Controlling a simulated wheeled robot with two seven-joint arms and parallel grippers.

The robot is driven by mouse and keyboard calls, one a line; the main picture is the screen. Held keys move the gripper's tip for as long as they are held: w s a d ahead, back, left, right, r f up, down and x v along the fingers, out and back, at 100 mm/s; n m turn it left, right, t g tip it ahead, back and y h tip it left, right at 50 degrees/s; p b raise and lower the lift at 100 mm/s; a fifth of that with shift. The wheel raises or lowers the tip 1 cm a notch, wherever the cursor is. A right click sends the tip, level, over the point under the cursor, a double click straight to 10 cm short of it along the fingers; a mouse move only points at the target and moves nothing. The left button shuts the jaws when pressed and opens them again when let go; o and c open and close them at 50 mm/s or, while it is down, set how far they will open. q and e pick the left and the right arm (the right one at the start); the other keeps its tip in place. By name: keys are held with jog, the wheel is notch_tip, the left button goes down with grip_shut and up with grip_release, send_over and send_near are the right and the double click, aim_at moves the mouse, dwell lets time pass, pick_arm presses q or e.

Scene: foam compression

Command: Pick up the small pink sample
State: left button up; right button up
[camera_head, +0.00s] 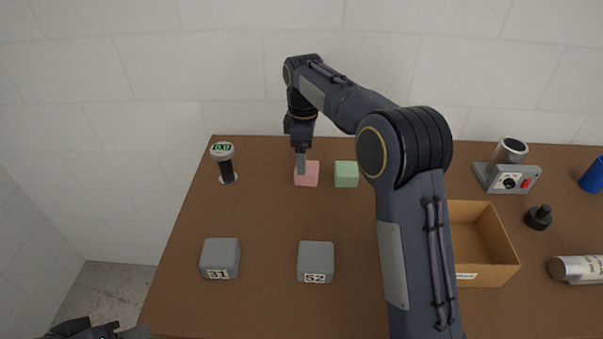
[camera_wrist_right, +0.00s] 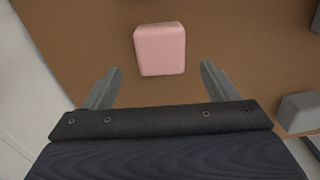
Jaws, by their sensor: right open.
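The small pink sample (camera_head: 309,177) is a soft-looking block on the brown table, left of a green block (camera_head: 346,174). My right gripper (camera_head: 301,162) hangs over or just behind the pink sample in the head view and partly covers it. In the right wrist view the pink sample (camera_wrist_right: 160,48) lies ahead of the two fingertips (camera_wrist_right: 160,80), roughly centred between them. The fingers are spread apart and nothing is between them. My left gripper (camera_head: 130,332) shows only in part at the bottom left edge, and its jaws are unclear.
Grey blocks marked 31 (camera_head: 220,258) and 52 (camera_head: 316,261) stand nearer the front. A gauge (camera_head: 225,163) stands at the back left. An open cardboard box (camera_head: 497,259), a grey device (camera_head: 508,178) and a lying cylinder (camera_head: 577,268) are at the right.

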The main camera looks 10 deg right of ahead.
aim_at(307, 173)
notch_tip(307, 173, down, 5)
jog(key=shift+s+d+f, duration=0.1)
jog(key=shift+s, duration=0.05)
jog(key=shift+c, duration=0.4)
jog(key=c, duration=1)
